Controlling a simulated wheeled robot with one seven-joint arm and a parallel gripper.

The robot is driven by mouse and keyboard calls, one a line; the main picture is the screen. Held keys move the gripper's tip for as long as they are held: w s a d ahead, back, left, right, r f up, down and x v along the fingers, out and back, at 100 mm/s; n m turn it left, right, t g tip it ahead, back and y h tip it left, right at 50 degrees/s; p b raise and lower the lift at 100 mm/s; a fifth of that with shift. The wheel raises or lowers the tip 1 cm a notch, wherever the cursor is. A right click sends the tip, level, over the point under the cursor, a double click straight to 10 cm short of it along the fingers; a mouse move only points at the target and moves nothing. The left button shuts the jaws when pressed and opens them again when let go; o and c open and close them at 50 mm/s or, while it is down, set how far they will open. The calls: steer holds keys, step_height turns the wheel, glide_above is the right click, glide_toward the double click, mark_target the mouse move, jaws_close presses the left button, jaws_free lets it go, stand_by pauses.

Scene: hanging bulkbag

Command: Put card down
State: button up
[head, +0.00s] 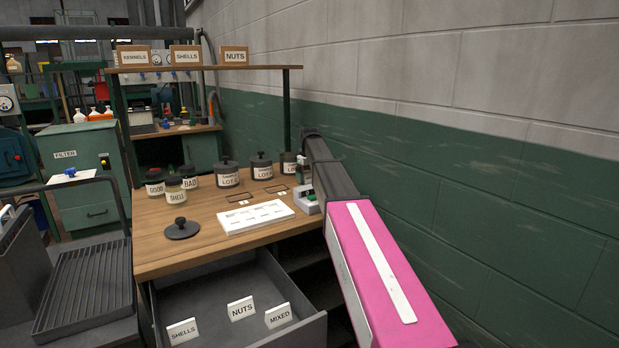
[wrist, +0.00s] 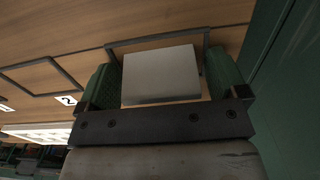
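A plain pale grey card (wrist: 160,76) sits between the green finger pads of my gripper (wrist: 163,85) in the wrist view. The pads are close against its two sides, with at most a thin gap at the right. Its printed face is hidden. A dark outlined frame (wrist: 154,40) on the wooden tabletop shows just beyond it. Label cards for shells (head: 183,331), nuts (head: 241,309) and mixed (head: 279,316) stand in the open drawer.
The open drawer (head: 215,285) juts out in front. The green and grey wall (head: 450,180) is close on the right.

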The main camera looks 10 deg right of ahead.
steer(key=shift+r, duration=0.15)
step_height(320, 180, up, 12)
stand_by(0.7)
